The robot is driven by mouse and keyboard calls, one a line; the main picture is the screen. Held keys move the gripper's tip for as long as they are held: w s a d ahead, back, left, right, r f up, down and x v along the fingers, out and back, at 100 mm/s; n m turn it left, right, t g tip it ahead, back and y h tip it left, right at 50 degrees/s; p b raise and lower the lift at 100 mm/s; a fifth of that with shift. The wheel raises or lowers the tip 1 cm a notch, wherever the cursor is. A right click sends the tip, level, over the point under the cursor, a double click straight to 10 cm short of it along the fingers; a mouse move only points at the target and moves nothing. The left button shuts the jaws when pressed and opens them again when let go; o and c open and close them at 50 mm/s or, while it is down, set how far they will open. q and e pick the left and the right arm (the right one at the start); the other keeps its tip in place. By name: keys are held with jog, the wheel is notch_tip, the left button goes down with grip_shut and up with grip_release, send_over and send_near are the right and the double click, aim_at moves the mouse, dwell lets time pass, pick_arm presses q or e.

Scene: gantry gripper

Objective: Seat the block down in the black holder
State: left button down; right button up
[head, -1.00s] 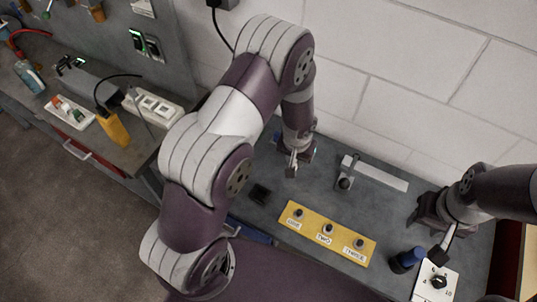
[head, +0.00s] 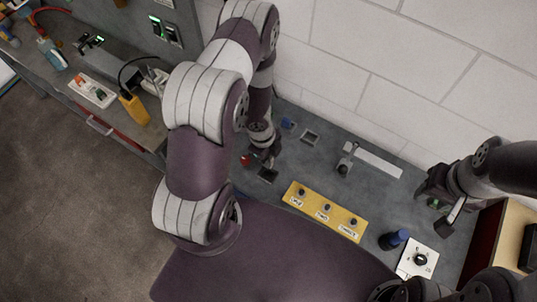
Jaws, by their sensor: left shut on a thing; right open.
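The black holder (head: 268,175) is a small dark square socket on the grey bench, left of the yellow panel. My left gripper (head: 267,162) points down just above the holder's far edge and is shut. The block in its fingers is too small and dark to make out. I cannot tell whether it touches the holder. My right gripper (head: 446,212) is open at the right side of the bench, beyond the white dial plate.
A grey square holder (head: 310,137) and a small blue thing (head: 288,123) lie behind. A red knob (head: 245,160) is left of my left gripper. A yellow panel (head: 325,211), a blue cylinder (head: 393,240) and a dial plate (head: 418,260) stand to the right.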

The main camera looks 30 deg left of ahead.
pick_arm(q)
jog(key=shift+s+a+r, duration=0.1)
notch_tip(320, 180, down, 5)
jog(key=b, duration=0.4)
jog(key=shift+f, duration=0.2)
jog(key=shift+f+b, duration=0.35)
jog(key=shift+b, duration=0.1)
jog(key=shift+r+p, duration=0.1)
jog(key=shift+p, duration=0.2)
dwell(0.6)
jog(key=shift+f+b, duration=1.25)
jog(key=shift+f, duration=0.25)
jog(key=c, duration=0.9)
grip_release()
jog(key=shift+o, duration=0.2)
